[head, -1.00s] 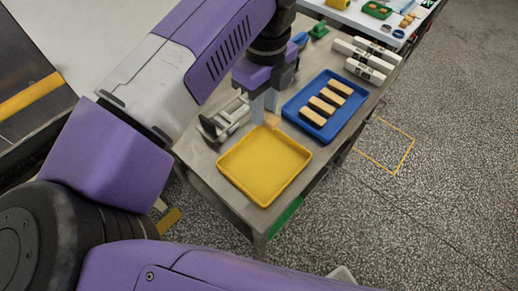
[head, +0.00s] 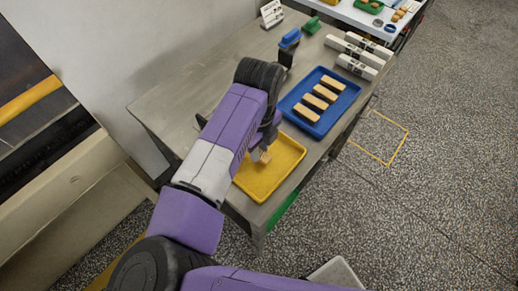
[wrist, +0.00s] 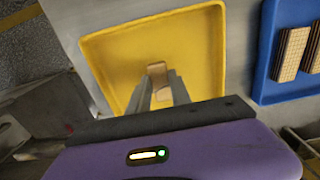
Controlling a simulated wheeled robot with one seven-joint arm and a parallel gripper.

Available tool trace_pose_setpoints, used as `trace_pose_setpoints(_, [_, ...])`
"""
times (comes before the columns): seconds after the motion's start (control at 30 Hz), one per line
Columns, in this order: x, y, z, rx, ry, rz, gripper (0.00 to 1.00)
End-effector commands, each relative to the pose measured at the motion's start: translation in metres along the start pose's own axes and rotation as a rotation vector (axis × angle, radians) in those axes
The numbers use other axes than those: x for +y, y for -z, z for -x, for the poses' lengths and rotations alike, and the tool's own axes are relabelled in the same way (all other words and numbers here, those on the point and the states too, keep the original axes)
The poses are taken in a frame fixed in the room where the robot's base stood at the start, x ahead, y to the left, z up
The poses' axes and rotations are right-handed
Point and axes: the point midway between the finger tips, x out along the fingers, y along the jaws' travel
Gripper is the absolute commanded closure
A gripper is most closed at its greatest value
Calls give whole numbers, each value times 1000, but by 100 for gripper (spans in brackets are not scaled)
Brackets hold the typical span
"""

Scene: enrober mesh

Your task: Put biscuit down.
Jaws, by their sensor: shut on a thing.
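My gripper (head: 259,154) is over the yellow tray (head: 285,168) on the grey metal table. It is shut on a small tan biscuit (head: 265,158). In the wrist view, the biscuit (wrist: 157,70) shows between the ends of the two fingers (wrist: 158,84), above the tray's bare floor (wrist: 200,50). I cannot tell whether the biscuit touches the tray. No other biscuit shows in the yellow tray, though my arm hides its left part in the head view.
A blue tray (head: 325,129) with several dark-and-tan biscuits (head: 308,112) lies just beyond the yellow tray. White boxes (head: 357,67), a blue-handled item (head: 290,38) and a green item (head: 312,25) stand farther back. The table's left part (head: 170,110) is clear.

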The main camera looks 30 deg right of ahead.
Motion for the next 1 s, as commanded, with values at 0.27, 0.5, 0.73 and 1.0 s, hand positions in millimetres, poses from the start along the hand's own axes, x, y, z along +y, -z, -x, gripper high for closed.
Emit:
trace_pose_setpoints(0.27, [0, 0, -14, -1, 0, 0, 98])
trace_pose_setpoints(0.5, [0, 0, -17, 0, 0, 0, 72])
trace_pose_setpoints(0.73, [0, 0, -17, 0, 0, 0, 54])
trace_pose_setpoints(1.0, [0, 0, -11, 0, 0, 0, 54])
